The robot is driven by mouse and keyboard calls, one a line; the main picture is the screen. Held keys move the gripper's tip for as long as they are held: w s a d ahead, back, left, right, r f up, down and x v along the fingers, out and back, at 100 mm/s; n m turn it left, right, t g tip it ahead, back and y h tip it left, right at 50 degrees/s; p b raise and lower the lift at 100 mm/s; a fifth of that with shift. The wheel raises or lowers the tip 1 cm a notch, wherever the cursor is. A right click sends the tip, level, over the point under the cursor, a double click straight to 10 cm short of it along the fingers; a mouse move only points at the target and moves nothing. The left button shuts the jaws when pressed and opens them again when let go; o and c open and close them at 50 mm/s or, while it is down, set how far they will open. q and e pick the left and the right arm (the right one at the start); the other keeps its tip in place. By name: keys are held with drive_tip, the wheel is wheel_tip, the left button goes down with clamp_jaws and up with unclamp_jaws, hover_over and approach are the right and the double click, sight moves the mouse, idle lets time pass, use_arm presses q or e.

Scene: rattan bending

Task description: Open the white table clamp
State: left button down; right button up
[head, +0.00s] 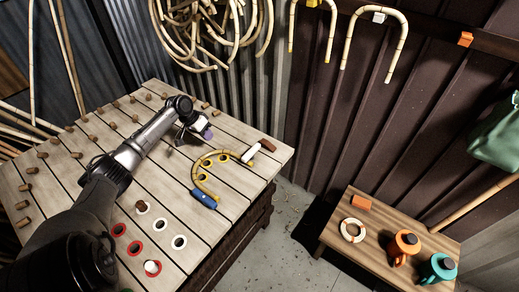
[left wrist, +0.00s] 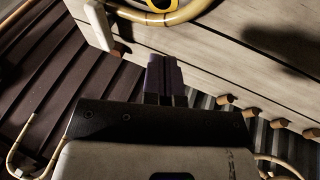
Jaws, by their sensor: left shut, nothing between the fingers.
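The white table clamp (head: 252,152) sits at the right edge of the slatted work table (head: 120,170), at the upper end of a bent rattan cane (head: 198,172). In the left wrist view the white clamp (left wrist: 97,25) shows at the upper left, near the cane (left wrist: 160,18). My left gripper (head: 207,133) has purple fingertips, also seen in the left wrist view (left wrist: 162,75). It is shut and empty, above the table to the left of the clamp and apart from it. My right gripper is not in view.
A blue clamp (head: 204,198) sits at the cane's lower end. Yellow-ringed holes (head: 207,163) lie inside the curve. Several wooden pegs (head: 92,137) stand on the table. A low side table (head: 345,238) at the lower right holds orange and teal mugs.

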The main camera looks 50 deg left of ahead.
use_arm(q)
drive_tip(key=shift+w+d+r+m+t+h, duration=0.2)
drive_tip(key=shift+w+d+m+t+h, duration=0.15)
drive_tip(key=shift+w, duration=0.25)
drive_tip(key=shift+w+d+r+m+t+h, duration=0.15)
drive_tip(key=shift+w+d+m+t+h, duration=0.1)
drive_tip(key=shift+w+d+t+h, duration=0.3)
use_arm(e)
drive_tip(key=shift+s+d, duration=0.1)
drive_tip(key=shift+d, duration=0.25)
use_arm(q)
drive_tip(key=shift+a, duration=0.2)
drive_tip(key=shift+w+f, duration=0.1)
